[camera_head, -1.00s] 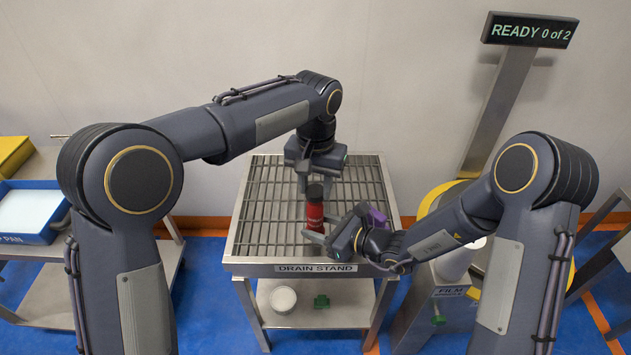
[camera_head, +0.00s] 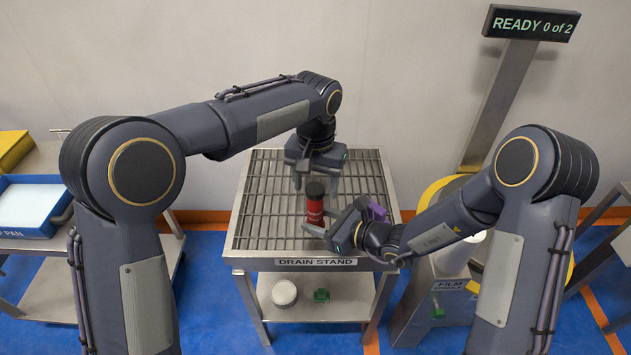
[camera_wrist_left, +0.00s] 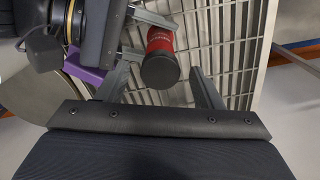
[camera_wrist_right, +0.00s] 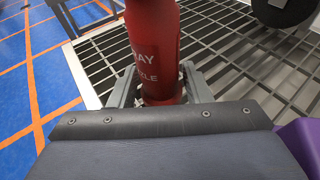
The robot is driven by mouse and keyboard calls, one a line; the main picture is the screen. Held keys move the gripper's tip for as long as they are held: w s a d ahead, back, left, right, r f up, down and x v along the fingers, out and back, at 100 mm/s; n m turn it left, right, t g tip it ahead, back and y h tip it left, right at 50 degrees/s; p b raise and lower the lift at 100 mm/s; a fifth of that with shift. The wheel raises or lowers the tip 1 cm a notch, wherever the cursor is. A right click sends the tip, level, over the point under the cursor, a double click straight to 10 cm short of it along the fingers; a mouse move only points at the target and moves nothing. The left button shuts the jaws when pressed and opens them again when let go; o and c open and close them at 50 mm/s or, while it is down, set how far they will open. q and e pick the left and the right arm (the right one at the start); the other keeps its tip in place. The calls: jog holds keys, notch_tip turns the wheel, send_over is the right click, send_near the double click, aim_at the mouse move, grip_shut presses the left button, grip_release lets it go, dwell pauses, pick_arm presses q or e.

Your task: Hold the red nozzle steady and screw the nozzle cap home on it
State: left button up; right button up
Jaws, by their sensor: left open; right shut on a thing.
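The red nozzle (camera_head: 315,212) stands upright over the drain stand, with the black nozzle cap (camera_head: 315,189) on its top end. My right gripper (camera_head: 318,223) is shut on the nozzle's lower part; the right wrist view shows the red body (camera_wrist_right: 156,50) with white lettering between its fingers. My left gripper (camera_head: 316,184) is above, pointing down, open, with a finger on either side of the cap and apart from it. In the left wrist view the cap's dark round top (camera_wrist_left: 160,70) lies between the spread fingers. The thread under the cap is hidden.
The drain stand (camera_head: 250,225) has a slatted top, mostly bare. On its lower shelf are a white round container (camera_head: 284,293) and a green piece (camera_head: 321,296). A blue pan (camera_head: 30,205) stands at left. A sign (camera_head: 531,23) reads "READY 0 of 2".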

pick_arm(q)
jog(key=shift+r, duration=0.1)
jog(key=shift+r, duration=2.45)
notch_tip(320, 180, up, 12)
